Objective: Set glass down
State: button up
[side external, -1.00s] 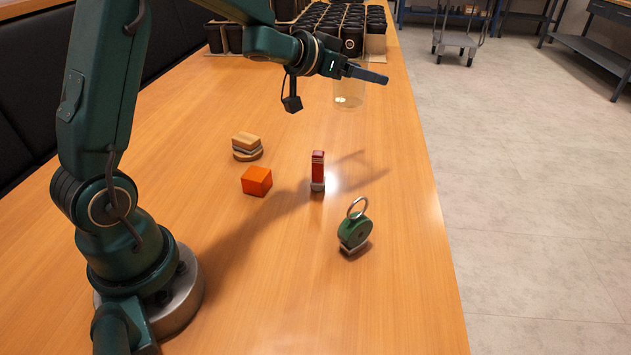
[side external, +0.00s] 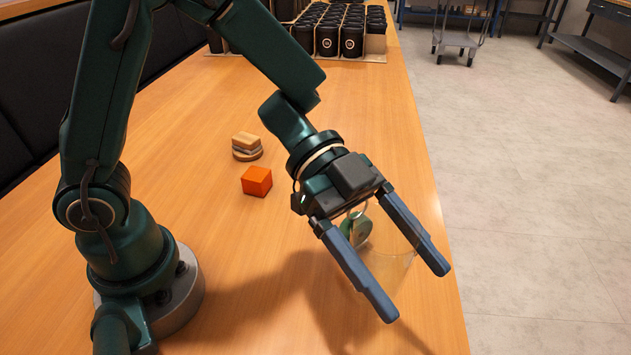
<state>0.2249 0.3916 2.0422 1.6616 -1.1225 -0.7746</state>
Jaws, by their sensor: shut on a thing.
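My gripper (side external: 416,294) points toward the viewer's lower right, with its two long fingers on either side of a clear glass (side external: 388,262). It is shut on the glass. The glass is hard to make out against the wood; its rim and side show faintly between the fingers. It is over the right part of the table (side external: 270,290). I cannot tell whether its base touches the tabletop.
A green round object with a metal ring (side external: 357,228) shows partly behind the gripper and glass. Several black cups (side external: 327,41) stand at the back. The table's right edge is close.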

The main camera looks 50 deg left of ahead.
jog(key=f, duration=0.4)
jog(key=shift+s+f, duration=0.2)
jog(key=shift+f, duration=2.8)
jog(key=shift+f, duration=0.1)
jog(key=o, duration=1.6)
jog(key=shift+c, duration=0.2)
